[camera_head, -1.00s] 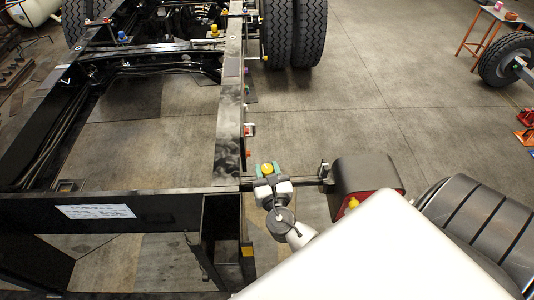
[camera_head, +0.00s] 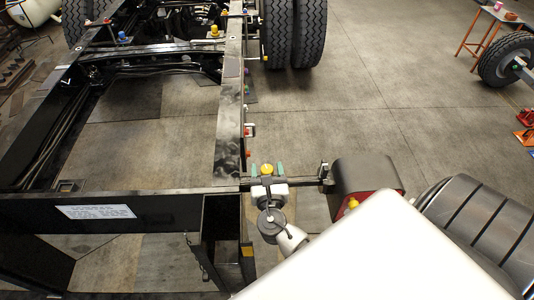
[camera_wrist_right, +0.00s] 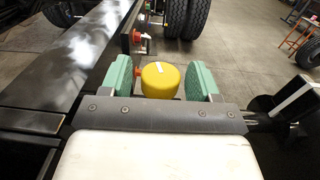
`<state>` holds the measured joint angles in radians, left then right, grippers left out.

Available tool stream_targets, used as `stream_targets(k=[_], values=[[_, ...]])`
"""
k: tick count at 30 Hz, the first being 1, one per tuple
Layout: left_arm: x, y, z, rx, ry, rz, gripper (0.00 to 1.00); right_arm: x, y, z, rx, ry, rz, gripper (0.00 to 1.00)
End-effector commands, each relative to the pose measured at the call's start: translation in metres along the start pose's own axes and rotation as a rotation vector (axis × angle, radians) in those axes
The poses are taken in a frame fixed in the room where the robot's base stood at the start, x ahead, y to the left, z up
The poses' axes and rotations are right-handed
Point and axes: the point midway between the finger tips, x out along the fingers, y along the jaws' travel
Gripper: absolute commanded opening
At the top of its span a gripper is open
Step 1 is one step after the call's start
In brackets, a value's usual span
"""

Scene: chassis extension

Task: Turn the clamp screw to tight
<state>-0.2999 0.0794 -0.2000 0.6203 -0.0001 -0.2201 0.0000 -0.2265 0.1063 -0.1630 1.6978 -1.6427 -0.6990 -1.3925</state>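The clamp screw shows as a round yellow knob (camera_head: 267,169) at the corner of the black chassis frame (camera_head: 228,150). In the right wrist view the yellow knob (camera_wrist_right: 160,82) carries a short white mark on its top. My right gripper (camera_wrist_right: 161,80) has its two green fingers on either side of the knob, with a visible gap on each side. It is open, and it also shows in the head view (camera_head: 266,168). The knob's lower part and stem are hidden behind the gripper body. My left gripper is not in view.
A black bar (camera_head: 305,182) runs right from the frame corner to a dark box-shaped part (camera_head: 368,174) with a red face. A yellow knob (camera_head: 353,203) sits there. Large tyres (camera_head: 308,35) stand at the back.

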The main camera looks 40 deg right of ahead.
Motion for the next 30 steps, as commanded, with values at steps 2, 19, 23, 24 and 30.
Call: stream_targets(k=[2, 19, 23, 24, 30], values=[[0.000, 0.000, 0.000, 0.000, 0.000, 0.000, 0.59, 0.000, 0.000, 0.000, 0.000, 0.000, 0.000, 0.63], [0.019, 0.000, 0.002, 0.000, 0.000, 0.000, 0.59, -0.059, 0.000, -0.004, 0.002, 0.004, 0.002, 0.63], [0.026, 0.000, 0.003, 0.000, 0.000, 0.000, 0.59, -0.083, 0.000, -0.004, 0.002, 0.003, 0.001, 0.63], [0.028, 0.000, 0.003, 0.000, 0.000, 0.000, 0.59, -0.089, 0.000, -0.004, 0.001, 0.003, 0.002, 0.63], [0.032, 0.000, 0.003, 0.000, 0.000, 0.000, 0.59, -0.106, 0.000, -0.001, 0.001, 0.001, 0.001, 0.63]])
